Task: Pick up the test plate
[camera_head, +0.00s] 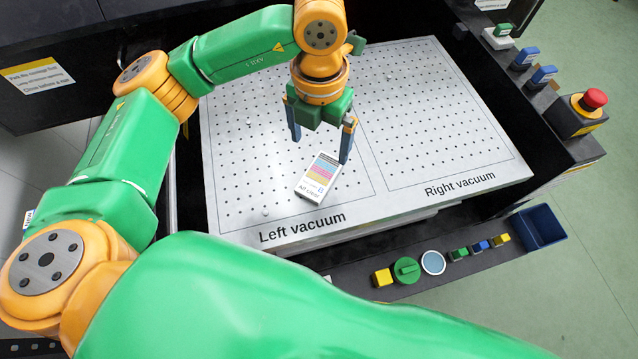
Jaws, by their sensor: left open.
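The test plate (318,176) is a small white piece with coloured stripes and dark print. It lies tilted to the grid on the left vacuum half of the white perforated table (235,190). My left gripper (320,151) points down just behind the plate's far end. Its two dark fingers are apart, one to the left and one to the right, with nothing seen between them. How high the fingertips are above the table is hard to tell. My right gripper is not in view.
A front ledge holds a yellow block (383,278), a green round cap (406,269), a round dish (433,263) and small coloured blocks. A blue bin (540,227) and a red stop button (593,99) are at the right. The right vacuum half (440,120) is clear.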

